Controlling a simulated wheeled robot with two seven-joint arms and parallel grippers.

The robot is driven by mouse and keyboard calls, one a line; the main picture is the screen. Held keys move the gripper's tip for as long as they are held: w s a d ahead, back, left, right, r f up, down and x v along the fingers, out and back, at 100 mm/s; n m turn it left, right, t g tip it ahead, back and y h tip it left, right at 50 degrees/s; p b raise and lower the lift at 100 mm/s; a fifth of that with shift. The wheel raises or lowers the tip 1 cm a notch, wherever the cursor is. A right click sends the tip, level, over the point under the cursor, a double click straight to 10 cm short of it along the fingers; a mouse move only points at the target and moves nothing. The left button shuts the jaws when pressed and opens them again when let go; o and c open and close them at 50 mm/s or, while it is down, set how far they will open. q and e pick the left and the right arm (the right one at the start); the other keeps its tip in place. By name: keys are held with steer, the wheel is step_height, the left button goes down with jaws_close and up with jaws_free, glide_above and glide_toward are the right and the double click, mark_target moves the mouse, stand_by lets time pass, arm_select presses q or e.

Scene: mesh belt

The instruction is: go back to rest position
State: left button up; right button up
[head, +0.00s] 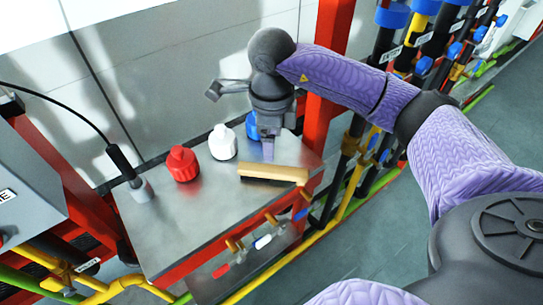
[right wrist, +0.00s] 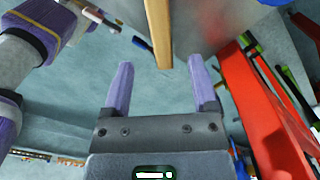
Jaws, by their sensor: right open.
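My right gripper (head: 268,152) reaches down over the metal table from the right in the head view. It is open, with its purple fingers apart in the right wrist view (right wrist: 161,82). A wooden-handled brush (head: 273,173) with dark bristles lies near the table's right edge, close below the fingertips. In the right wrist view the brush handle (right wrist: 158,32) shows beyond the gap between the fingers, with nothing held. My left gripper is not in view.
The metal table (head: 190,225) holds a red bottle (head: 183,165), a white bottle (head: 222,144) and a blue bottle (head: 252,127), partly hidden by the gripper. A red post (head: 328,50) and several pipes stand right of it. Small brushes (head: 262,241) hang along its front edge.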

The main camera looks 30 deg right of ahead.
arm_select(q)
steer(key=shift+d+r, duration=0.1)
arm_select(e)
step_height(320, 180, up, 2)
steer(key=shift+r, duration=0.2)
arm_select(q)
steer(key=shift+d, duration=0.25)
